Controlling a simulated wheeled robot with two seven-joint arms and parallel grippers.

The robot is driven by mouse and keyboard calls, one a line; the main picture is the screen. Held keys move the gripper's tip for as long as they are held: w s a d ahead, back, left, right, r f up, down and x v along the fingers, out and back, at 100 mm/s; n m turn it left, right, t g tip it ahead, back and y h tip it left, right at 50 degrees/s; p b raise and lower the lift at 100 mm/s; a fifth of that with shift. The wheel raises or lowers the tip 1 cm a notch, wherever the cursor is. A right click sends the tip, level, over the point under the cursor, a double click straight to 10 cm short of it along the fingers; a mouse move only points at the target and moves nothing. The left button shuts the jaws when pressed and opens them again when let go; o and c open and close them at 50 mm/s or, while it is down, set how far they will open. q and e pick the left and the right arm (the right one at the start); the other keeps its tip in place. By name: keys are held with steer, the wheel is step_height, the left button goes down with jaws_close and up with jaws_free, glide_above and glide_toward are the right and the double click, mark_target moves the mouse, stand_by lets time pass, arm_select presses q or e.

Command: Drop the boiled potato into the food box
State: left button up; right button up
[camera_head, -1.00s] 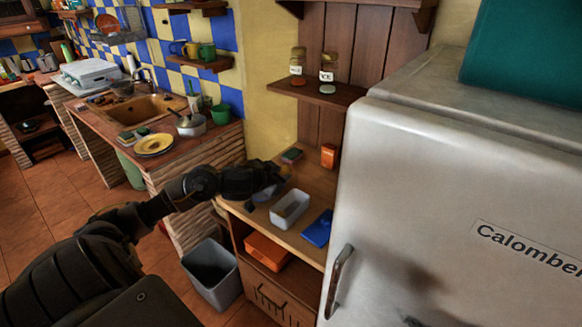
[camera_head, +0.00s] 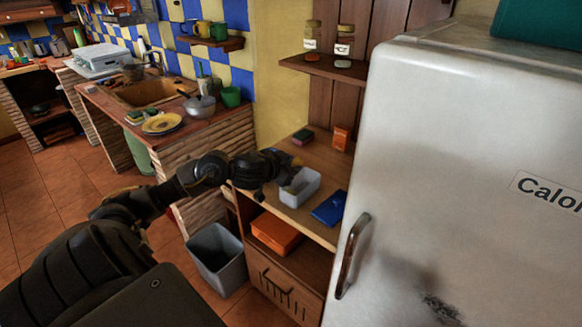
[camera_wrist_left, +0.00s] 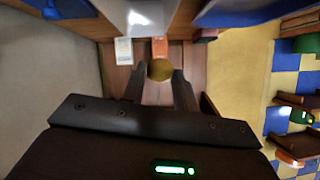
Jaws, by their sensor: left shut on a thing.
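The boiled potato (camera_wrist_left: 160,70) is a round yellow-brown lump between the fingertips of my left gripper (camera_wrist_left: 160,78) in the left wrist view. The gripper is shut on it. In the head view my left gripper (camera_head: 285,166) is over the wooden counter, at the back left edge of the food box, and the potato is hard to make out there. The food box (camera_head: 306,189) is a pale grey open container on the counter. My right gripper is in neither view.
A blue box (camera_head: 329,208) lies right of the food box. A small orange box (camera_head: 340,138) and a dark sponge-like item (camera_head: 302,136) stand behind. The white fridge (camera_head: 460,150) borders the counter on the right. A grey bin (camera_head: 217,258) stands on the floor.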

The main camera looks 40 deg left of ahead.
arm_select(q)
steer(key=shift+r, duration=0.1)
steer(key=o, duration=1)
steer(key=shift+s+r, duration=0.1)
steer(key=shift+s, duration=0.15)
steer(key=p+v, duration=0.2)
steer(key=v, duration=0.8)
steer(key=shift+s, duration=0.15)
